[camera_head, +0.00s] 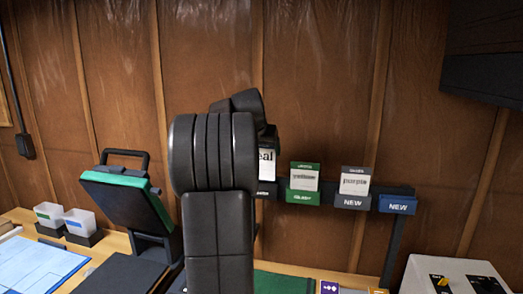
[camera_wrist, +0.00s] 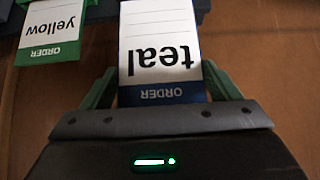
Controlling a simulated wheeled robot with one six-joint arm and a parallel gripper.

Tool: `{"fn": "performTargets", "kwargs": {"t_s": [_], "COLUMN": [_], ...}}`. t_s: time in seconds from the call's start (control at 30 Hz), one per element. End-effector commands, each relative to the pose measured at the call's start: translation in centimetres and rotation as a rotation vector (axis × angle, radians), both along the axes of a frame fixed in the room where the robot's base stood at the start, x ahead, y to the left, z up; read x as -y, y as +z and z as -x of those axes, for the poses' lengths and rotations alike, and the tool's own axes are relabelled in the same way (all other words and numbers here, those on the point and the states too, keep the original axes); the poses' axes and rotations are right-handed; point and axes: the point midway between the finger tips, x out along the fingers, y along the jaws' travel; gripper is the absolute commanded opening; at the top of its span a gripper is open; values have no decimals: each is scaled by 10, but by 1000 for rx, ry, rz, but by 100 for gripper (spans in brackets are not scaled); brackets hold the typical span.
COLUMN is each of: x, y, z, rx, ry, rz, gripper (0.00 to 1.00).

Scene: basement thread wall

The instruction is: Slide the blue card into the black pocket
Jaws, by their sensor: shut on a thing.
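The blue card (camera_wrist: 160,50), white with a blue ORDER band and the word "teal", is between the green fingers of my gripper (camera_wrist: 160,75), which is shut on it at the band end. Its far end runs out of the wrist view. In the head view the blue card (camera_head: 266,157) shows partly beside my arm, which hides the fingers. The black pocket (camera_head: 266,190) is just below the card at the left of the rack, partly hidden by my arm. I cannot tell whether the card's lower edge is inside the pocket or in front of it.
Right along the rack are a green pocket (camera_head: 302,197) with a yellow card (camera_head: 304,178), a grey pocket (camera_head: 352,202) with a purple card (camera_head: 355,182), and an empty blue pocket (camera_head: 397,205). A dark slanted stand (camera_head: 120,200) and white bins (camera_head: 80,222) are left.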

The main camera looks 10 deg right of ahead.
Motion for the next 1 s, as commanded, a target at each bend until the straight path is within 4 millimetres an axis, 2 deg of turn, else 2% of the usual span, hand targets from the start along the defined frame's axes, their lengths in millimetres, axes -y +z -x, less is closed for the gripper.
{"fn": "performTargets", "kwargs": {"t_s": [0.4, 0.73, 0.77, 0.83, 1.0], "x": [0, 0, 0, 0, 0], "y": [23, 25, 25, 25, 25], "z": [0, 0, 0, 0, 0], "rx": [1, 0, 0, 0, 0], "ry": [0, 0, 0, 0, 0], "rz": [0, 0, 0, 0, 0], "gripper": [76, 76, 87, 100, 100]}}
